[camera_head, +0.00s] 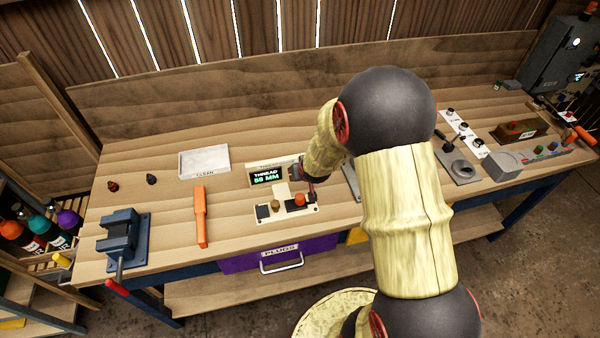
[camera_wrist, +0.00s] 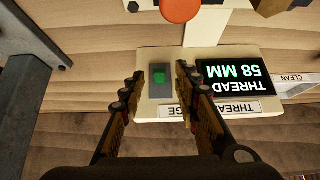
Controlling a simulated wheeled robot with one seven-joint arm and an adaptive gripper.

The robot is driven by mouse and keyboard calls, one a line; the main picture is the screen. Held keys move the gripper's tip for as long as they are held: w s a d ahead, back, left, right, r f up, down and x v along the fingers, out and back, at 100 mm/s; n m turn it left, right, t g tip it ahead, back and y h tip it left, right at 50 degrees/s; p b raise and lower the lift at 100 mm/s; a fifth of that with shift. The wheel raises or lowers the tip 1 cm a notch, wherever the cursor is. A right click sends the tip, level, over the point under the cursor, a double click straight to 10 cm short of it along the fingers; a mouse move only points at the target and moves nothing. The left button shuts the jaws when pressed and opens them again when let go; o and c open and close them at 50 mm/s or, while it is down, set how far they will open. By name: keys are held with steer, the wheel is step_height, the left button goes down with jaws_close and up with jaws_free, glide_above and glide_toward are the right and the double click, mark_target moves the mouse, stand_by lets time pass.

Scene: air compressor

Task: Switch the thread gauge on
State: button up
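The thread gauge (camera_head: 285,165) stands on the workbench, left of my arm. Its dark display (camera_head: 264,177) is lit and reads THREAD 58 MM. In the wrist view the display (camera_wrist: 234,76) appears upside down. In the head view my gripper (camera_head: 303,180) is at the gauge's right end, and my arm partly hides that area.
A plate with an orange knob (camera_head: 300,199) lies in front of the gauge. A CLEAN tray (camera_head: 204,161), an orange tool (camera_head: 201,215) and a blue vise (camera_head: 122,238) are to the left. Other devices stand at right, including a brown box (camera_head: 520,130).

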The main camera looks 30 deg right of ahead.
steer(key=v, duration=1.1)
steer(key=shift+s+r, duration=0.25)
steer(key=shift+r, duration=0.05)
steer(key=shift+a, duration=0.1)
